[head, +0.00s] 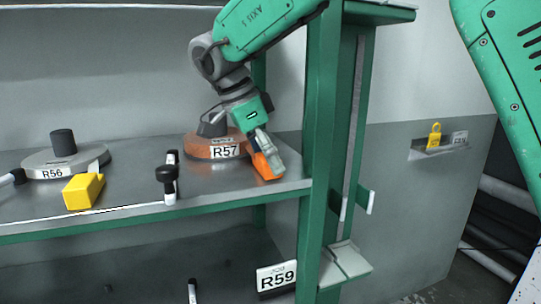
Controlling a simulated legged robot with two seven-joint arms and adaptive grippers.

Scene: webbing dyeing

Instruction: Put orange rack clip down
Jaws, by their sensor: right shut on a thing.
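My right gripper (265,150) reaches down from the top of the head view to the right end of the grey shelf (235,190). It is shut on the orange rack clip (266,167). The clip is tilted and partly hidden by the fingers. Its lower end is at the shelf surface near the front edge; I cannot tell whether it touches. It is just right of the label R57. My left gripper is not in view.
An orange-brown round weight labelled R57 (200,147) stands behind the gripper. A grey weight R56 (70,158), a yellow block (82,192) and a black-knobbed post (167,182) are to the left. A green upright (320,140) bounds the shelf's right end.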

